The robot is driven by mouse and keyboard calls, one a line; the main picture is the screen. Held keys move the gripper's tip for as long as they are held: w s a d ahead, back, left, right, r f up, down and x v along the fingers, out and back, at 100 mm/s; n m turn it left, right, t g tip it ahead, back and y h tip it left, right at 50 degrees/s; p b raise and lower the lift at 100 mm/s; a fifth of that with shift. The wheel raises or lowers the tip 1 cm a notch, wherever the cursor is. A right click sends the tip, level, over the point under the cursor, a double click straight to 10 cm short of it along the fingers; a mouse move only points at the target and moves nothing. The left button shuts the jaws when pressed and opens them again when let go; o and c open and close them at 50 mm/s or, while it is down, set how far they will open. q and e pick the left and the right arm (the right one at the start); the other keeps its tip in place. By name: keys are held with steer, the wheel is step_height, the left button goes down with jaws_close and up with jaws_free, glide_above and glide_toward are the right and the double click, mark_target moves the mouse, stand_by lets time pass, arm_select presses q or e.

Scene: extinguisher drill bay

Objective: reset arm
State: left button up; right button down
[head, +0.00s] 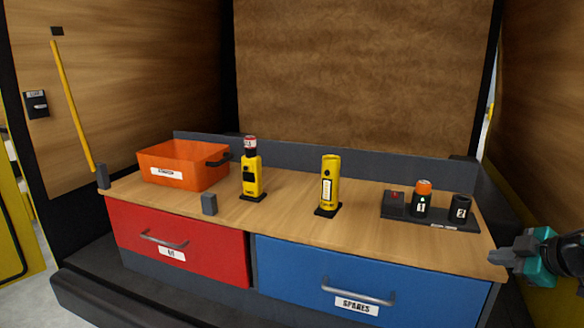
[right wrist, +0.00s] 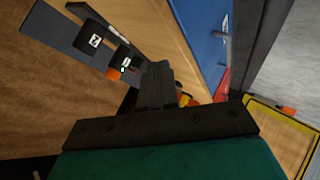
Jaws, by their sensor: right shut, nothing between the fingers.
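My right gripper (head: 504,257) is at the right end of the bench in the head view, beside the worktop's right edge. Its fingers are together and hold nothing. In the right wrist view the closed dark fingers (right wrist: 157,88) show in the middle, above the teal gripper body. My left gripper is not in view.
The wooden worktop (head: 285,208) carries an orange bin (head: 183,165), two yellow devices (head: 252,177) (head: 328,187), and a dark rack (head: 447,220) near my right gripper. The rack holds an orange-topped item (head: 422,198). Below are a red drawer (head: 205,245) and blue drawer (head: 310,270), both shut.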

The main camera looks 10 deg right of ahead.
steer(key=s+a+f+m, duration=0.2)
steer(key=s+a+f, duration=0.2)
steer(key=s+f, duration=0.45)
steer(key=s+a+f+m, duration=0.2)
steer(key=s+a+f, duration=0.35)
steer(key=f, duration=0.55)
steer(key=s+a+f+m, duration=0.2)
steer(key=a, duration=0.9)
steer(key=s+a+f+m, duration=0.2)
steer(key=s+a, duration=0.1)
steer(key=a, duration=0.8)
steer(key=shift+s+a+f+y, duration=0.3)
steer(key=shift+s+f, duration=0.05)
steer(key=shift+f, duration=0.05)
